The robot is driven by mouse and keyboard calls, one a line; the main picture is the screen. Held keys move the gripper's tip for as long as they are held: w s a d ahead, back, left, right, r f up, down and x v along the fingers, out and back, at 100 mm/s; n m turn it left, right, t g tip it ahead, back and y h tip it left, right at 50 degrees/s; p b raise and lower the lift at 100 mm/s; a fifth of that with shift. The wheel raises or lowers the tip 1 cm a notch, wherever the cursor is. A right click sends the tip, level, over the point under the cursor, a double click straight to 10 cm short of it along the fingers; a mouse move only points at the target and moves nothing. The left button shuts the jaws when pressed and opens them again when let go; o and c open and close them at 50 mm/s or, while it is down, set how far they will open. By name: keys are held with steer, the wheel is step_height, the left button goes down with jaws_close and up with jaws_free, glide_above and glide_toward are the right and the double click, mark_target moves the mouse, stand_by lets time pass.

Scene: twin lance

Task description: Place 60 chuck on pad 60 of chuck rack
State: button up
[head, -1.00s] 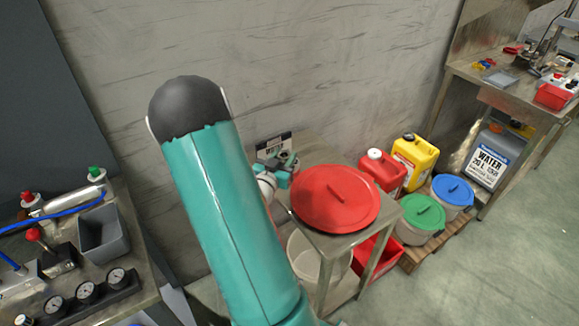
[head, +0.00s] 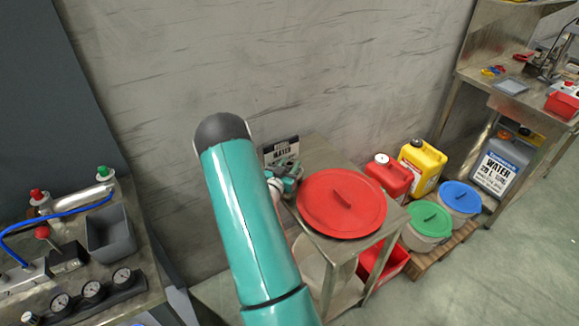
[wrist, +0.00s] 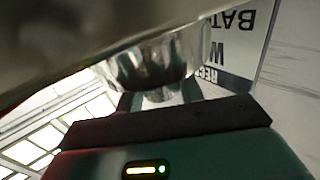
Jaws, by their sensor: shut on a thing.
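My gripper (head: 286,180) is at the far left edge of the small steel table, just left of the red round lid and in front of a wall sign. It is small and partly hidden by my teal arm. In the wrist view a shiny fluted metal piece, which I take to be the 60 chuck (wrist: 155,65), sits at the jaws, and my gripper is shut on it. No number on it can be read. A large blurred grey surface covers the upper left of that view. I cannot make out the chuck rack or pad 60 in either view.
The red lid (head: 342,203) covers much of the steel table (head: 318,151). The sign (head: 281,151) stands behind my gripper. A bench with gauges (head: 92,291) and a grey bin (head: 109,232) is at left. Canisters and lidded buckets stand at right.

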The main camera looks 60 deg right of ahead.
steer(key=shift+f, duration=0.15)
steer(key=o, duration=1.3)
steer(key=shift+f, duration=0.15)
steer(key=shift+a, duration=0.15)
steer(key=a, duration=0.4)
steer(key=s+a, duration=0.1)
steer(key=a, duration=0.6)
steer(key=shift+s+a, duration=0.2)
steer(key=shift+a, duration=0.15)
